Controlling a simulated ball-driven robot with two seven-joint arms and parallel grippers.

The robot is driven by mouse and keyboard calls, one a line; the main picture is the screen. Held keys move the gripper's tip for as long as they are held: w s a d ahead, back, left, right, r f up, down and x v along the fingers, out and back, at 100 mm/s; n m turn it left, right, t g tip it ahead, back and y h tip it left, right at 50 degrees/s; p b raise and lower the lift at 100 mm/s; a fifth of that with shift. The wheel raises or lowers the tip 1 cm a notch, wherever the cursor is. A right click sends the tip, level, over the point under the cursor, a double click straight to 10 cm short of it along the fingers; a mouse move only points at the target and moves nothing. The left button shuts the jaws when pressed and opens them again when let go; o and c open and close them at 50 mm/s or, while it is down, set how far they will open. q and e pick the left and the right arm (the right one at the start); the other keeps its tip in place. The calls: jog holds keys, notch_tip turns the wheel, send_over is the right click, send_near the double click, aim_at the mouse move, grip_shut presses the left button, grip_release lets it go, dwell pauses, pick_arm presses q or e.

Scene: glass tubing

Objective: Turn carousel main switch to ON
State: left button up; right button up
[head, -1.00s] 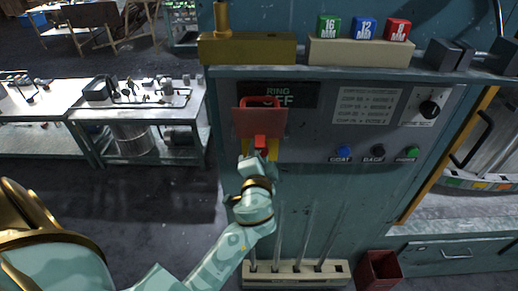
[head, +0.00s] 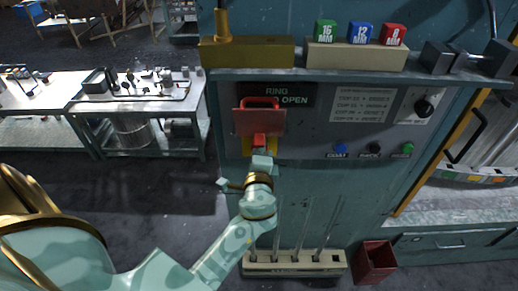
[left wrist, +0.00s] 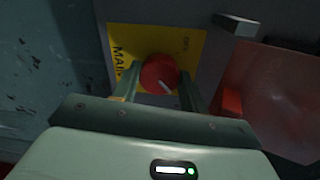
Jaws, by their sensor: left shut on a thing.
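The main switch is a red round knob (left wrist: 158,72) on a yellow plate (left wrist: 190,44) with black lettering, partly readable as "MAIN". A pale mark on the knob slants toward the lower right of the left wrist view. My left gripper (left wrist: 158,86) is shut on the knob, one finger on each side. In the head view, my left gripper (head: 259,152) reaches up to the knob, below a reddish flap (head: 259,122) that hides part of the plate. The display (head: 285,95) above reads "RING" and "OPEN", partly covered. My right gripper is not in view.
A red handle (head: 262,101) stands at the flap's top. Blue, black and green buttons (head: 375,149) and a black dial (head: 424,107) sit to the right. Below are a rack (head: 295,270) with glass tubes and a red bin (head: 374,263).

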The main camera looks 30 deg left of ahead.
pick_arm(q)
jog(key=shift+f, duration=0.1)
dwell(0.3)
jog(key=o, duration=1)
